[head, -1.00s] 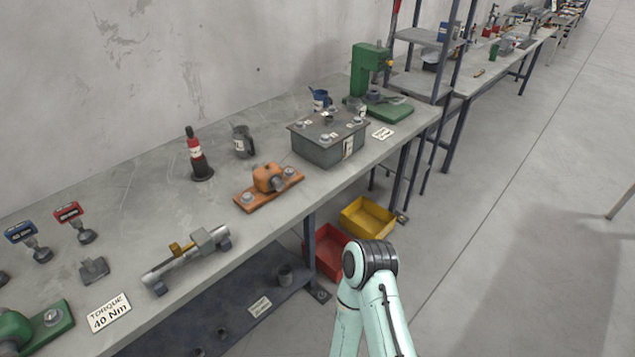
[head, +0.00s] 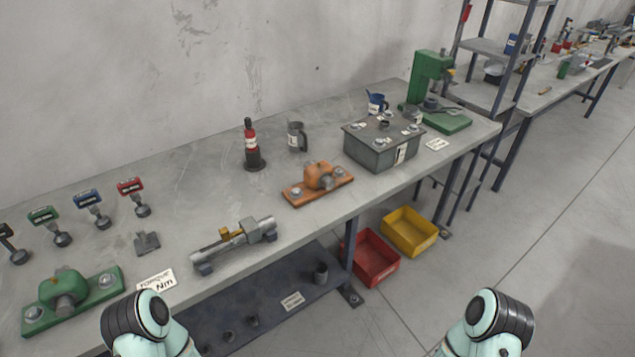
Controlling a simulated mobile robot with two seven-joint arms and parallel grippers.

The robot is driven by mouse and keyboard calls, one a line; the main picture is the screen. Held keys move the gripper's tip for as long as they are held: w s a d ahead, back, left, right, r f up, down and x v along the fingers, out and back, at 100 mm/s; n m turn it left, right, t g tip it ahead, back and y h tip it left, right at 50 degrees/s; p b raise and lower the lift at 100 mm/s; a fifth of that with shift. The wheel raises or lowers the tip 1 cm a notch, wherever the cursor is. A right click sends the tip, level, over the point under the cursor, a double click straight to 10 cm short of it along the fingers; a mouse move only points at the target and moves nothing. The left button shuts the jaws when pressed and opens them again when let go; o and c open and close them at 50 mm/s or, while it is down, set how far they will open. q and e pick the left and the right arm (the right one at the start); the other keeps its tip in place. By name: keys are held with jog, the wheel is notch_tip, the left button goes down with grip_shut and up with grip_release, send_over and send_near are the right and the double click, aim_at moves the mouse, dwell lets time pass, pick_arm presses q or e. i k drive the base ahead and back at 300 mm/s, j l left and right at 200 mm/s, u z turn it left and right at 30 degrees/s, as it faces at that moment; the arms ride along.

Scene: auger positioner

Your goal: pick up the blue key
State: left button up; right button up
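The blue key (head: 90,203) has a blue flat handle with a label and a dark round foot. It stands upright on the left part of the workbench (head: 205,180), between a green key (head: 47,220) and a red key (head: 133,192). My two arms come in at the bottom of the head view, one at the left and one at the right, both short of the blue key. Only arm links show. Neither gripper is in view.
A black-handled key (head: 12,243) stands at the far left. A green block (head: 68,292), a silver clamp bar (head: 236,240), an orange block (head: 318,182) and a grey box (head: 380,148) sit on the bench. Red (head: 372,262) and yellow (head: 409,234) bins are on the floor.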

aim_at(89, 200)
jog(key=u, duration=1.55)
jog(key=j+u, duration=0.15)
jog(key=j, duration=0.1)
